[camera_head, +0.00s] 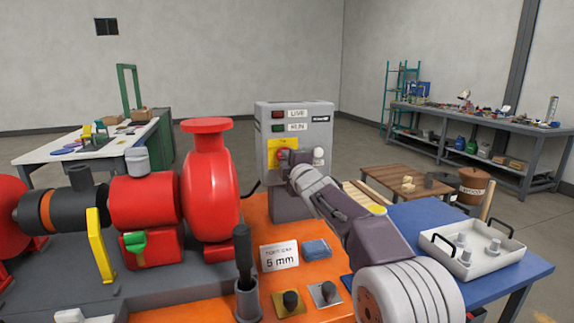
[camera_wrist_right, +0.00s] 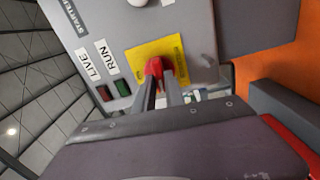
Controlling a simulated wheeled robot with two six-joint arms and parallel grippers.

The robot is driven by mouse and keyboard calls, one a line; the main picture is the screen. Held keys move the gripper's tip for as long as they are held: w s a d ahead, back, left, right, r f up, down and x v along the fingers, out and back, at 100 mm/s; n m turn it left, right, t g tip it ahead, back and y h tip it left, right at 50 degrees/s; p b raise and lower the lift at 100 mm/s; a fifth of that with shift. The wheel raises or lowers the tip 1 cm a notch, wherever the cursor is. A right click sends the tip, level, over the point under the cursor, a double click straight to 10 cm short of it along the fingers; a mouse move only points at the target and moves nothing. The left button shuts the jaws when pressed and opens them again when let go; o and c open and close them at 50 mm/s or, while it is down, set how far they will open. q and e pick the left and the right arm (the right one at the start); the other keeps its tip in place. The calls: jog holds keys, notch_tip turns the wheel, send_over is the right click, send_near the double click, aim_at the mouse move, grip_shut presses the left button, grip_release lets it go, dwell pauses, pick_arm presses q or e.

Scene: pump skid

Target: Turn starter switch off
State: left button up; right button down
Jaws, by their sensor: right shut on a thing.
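The starter box (camera_head: 290,112) is a grey cabinet behind the orange skid, with LIVE and RUN labels. Its red starter switch (camera_head: 281,154) sits on a yellow plate (camera_head: 272,146) on the front. My right gripper (camera_head: 286,162) reaches the switch from the front right and partly hides it. In the right wrist view the two fingers (camera_wrist_right: 160,84) are closed on the red switch handle (camera_wrist_right: 154,67) in front of the yellow plate (camera_wrist_right: 172,48). The red lamp (camera_wrist_right: 103,93) and green lamp (camera_wrist_right: 122,87) look dark. My left gripper does not show.
The red pump (camera_head: 209,185) and its motor stand left of the box. A white tray (camera_head: 470,265) stands on the blue table (camera_head: 412,220) at right.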

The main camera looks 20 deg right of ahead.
jog(key=shift+n, duration=0.6)
jog(key=c, duration=1.4)
grip_release()
jog(key=s+b, duration=0.2)
jog(key=s, duration=0.7)
jog(key=shift+d, duration=0.2)
